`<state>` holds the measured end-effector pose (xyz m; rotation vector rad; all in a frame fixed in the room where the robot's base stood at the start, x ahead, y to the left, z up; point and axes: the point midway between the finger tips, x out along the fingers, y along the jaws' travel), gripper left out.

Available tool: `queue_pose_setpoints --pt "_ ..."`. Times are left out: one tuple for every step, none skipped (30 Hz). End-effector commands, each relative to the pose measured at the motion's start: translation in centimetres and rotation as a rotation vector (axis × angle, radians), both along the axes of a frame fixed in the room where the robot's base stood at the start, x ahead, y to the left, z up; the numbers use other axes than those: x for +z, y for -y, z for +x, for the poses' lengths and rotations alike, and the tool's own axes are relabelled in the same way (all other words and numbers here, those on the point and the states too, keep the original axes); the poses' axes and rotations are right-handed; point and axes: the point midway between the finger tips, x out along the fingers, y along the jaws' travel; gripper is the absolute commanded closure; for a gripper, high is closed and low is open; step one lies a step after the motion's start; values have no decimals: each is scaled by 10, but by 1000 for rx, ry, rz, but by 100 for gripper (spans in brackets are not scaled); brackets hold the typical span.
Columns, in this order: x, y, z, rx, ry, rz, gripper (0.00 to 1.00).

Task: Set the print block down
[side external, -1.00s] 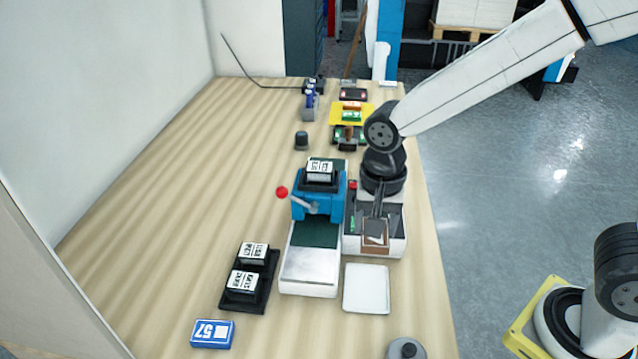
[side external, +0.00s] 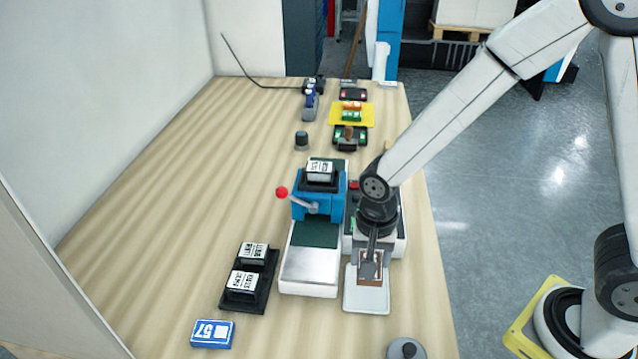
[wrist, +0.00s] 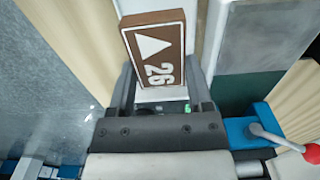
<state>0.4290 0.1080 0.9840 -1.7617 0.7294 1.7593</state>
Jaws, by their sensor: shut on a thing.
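The print block (wrist: 155,58) is a brown-edged block with a white triangle and "26" on its face. In the wrist view it sits between the fingertips of my gripper (wrist: 160,88), which is shut on it. In the side view the block (side external: 370,272) hangs below my gripper (side external: 371,258), over the back part of a white tray (side external: 366,302). I cannot tell whether the block touches the tray.
A blue press (side external: 318,200) with a red-knobbed lever stands just left of my gripper. Table left of the press is clear.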

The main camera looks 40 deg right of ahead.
Motion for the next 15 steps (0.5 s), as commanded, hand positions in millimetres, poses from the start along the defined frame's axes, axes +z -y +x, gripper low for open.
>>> queue_pose_setpoints --pt "-5 0 0 0 -3 -1 92" --pt "-7 0 0 0 -1 0 92" --pt "-10 0 0 0 -1 0 92" --pt "-11 0 0 0 -1 0 92" --pt "-13 0 0 0 -1 0 92" --pt "-13 0 0 0 0 0 92" --pt "-14 0 0 0 0 0 92" --pt "-14 0 0 0 1 1 92" --pt "-14 0 1 0 1 1 92" --pt "-14 0 1 0 1 1 92" --pt "-14 0 1 0 1 1 92" --pt "-15 0 0 0 1 1 92" --pt "-16 0 0 0 1 1 92" --pt "-17 0 0 0 1 1 92" --pt "-20 0 0 0 0 0 92"
